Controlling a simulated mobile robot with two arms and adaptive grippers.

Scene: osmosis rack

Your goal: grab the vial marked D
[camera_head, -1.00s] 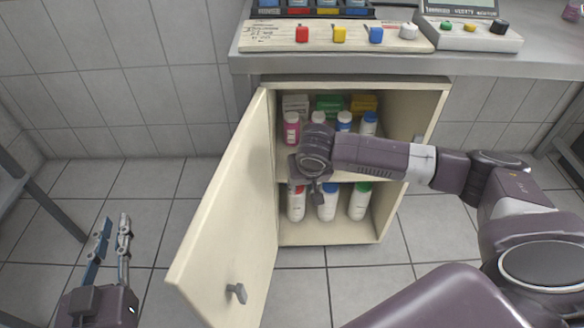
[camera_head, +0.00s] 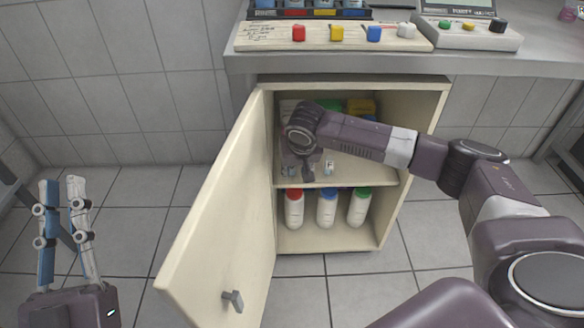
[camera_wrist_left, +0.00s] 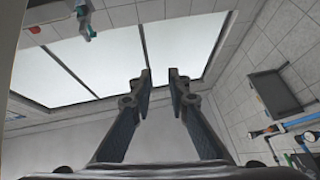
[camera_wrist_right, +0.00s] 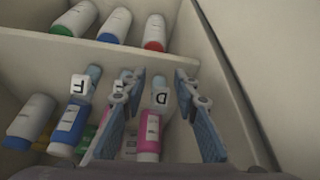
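The vial marked D (camera_wrist_right: 160,97) shows in the right wrist view, a small vial with a white cube-like label. It lies in the picture between the two fingers of my right gripper (camera_wrist_right: 161,76), which is open. Contact with the fingers cannot be seen. A vial marked F (camera_wrist_right: 78,86) is to its left, and another labelled vial (camera_wrist_right: 121,78) is partly hidden by the left finger. In the head view my right gripper (camera_head: 300,172) is at the upper shelf of the cabinet. My left gripper (camera_head: 58,184) is open and empty, away from the cabinet at left.
The cabinet door (camera_head: 215,215) stands open on the left. A pink bottle (camera_wrist_right: 149,132) and a blue bottle (camera_wrist_right: 69,128) are close to the vials. Red-, blue- and green-capped bottles stand on the lower shelf (camera_head: 325,240). The counter (camera_head: 480,62) is above.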

